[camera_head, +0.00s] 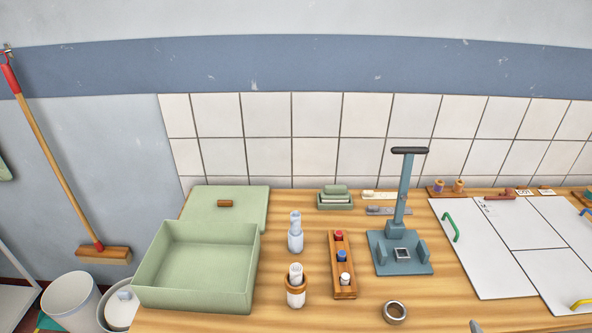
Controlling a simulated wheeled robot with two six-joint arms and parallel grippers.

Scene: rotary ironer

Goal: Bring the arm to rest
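Neither my left nor my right gripper can be made out in the head view. A small grey tip (476,326) shows at the bottom edge, right of centre; too little of it shows to tell what it is. A blue-grey press-like stand (403,254) is on the wooden table, right of centre. Its arm (403,190) stands nearly upright and ends in a black crossbar handle (410,150). A small dark square frame (402,254) sits on its base. Nothing is seen touching the stand.
On the wooden table (430,312) are a green open box (205,265), its lid (228,208), a wooden rack (343,265), two holders with white rolls (295,238), a ring (395,312) and white panels (490,255). A broom (55,160) and buckets (70,298) stand at left.

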